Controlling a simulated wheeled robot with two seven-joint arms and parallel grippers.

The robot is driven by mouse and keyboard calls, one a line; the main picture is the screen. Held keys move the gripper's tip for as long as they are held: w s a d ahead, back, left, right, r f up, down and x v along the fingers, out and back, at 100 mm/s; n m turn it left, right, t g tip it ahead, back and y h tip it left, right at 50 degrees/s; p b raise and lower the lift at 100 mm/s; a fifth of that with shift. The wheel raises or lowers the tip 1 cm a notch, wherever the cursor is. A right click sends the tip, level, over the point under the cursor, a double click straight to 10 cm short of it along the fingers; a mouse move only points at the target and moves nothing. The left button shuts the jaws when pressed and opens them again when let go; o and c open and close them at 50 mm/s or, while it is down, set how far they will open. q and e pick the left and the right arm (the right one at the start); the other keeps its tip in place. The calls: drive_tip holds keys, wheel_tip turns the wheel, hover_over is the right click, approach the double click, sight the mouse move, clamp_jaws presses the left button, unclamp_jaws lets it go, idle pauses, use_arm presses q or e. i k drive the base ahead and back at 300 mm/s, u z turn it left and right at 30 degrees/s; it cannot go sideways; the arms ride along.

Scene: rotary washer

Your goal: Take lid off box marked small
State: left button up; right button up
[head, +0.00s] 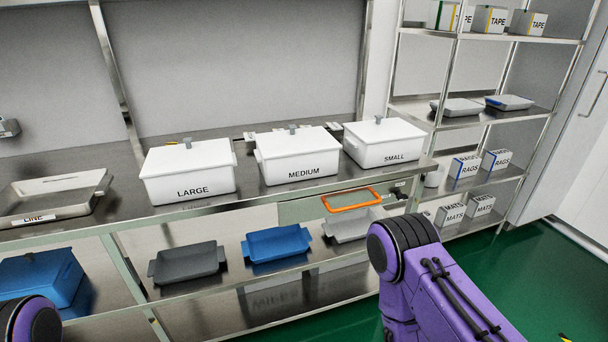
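The white box marked SMALL (381,149) stands at the right end of the metal counter. Its white lid (385,130) sits on top, with a small grey knob in the middle. The box marked MEDIUM (299,163) and the box marked LARGE (189,180) stand to its left, both with lids on. My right arm's purple links fill the lower right, below and in front of the small box. Only a bit of my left arm shows at the lower left corner. Neither gripper is in view.
A metal tray marked LINE (52,207) lies on the counter's left. A shelf rack (484,120) with cartons stands at the right, close to the small box.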

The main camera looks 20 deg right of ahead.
sight(378, 130)
drive_tip(key=k, duration=0.55)
drive_tip(key=z, duration=0.95)
drive_tip(key=i, duration=0.9)
drive_tip(key=z, duration=0.1)
